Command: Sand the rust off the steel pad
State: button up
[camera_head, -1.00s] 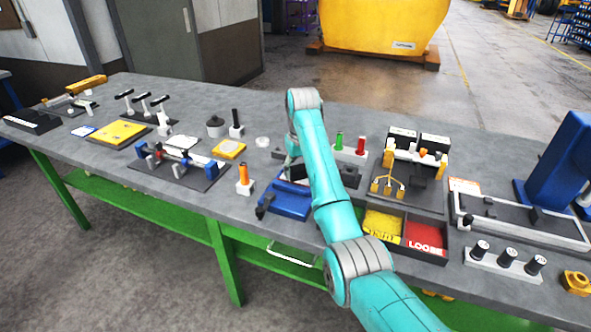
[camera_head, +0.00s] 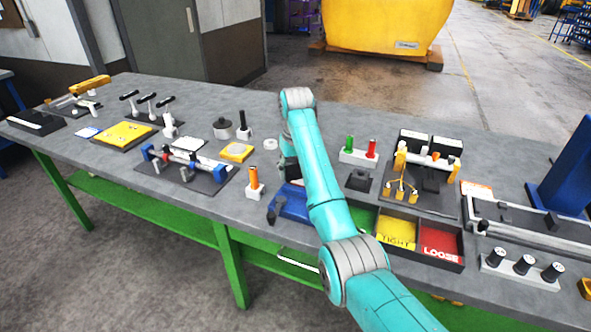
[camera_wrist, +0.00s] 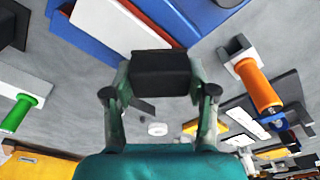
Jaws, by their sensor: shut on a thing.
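My gripper (camera_wrist: 160,85) is shut on a black block (camera_wrist: 160,72), seen in the wrist view. In the head view my arm mostly hides the gripper, which is above the bench near a blue fixture (camera_head: 290,204). In the wrist view, a blue fixture (camera_wrist: 72,30) with a pale, smooth-faced block (camera_wrist: 120,22) lies beyond the held block. The held block partly overlaps that pale block in the picture; I cannot tell whether they touch. I cannot make out which surface is the steel pad, and I see no clear rust.
An orange-handled tool (camera_head: 254,181) stands left of the blue fixture. Green and red handles stand in a white holder (camera_head: 358,157) to the right. Sorting bins (camera_head: 463,266), a clamp fixture (camera_head: 186,166) and a blue machine (camera_head: 566,178) also crowd the grey bench.

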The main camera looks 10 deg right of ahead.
notch_tip(320, 180, up, 2)
jog(key=shift+r, duration=3.1)
jog(key=shift+w, duration=0.1)
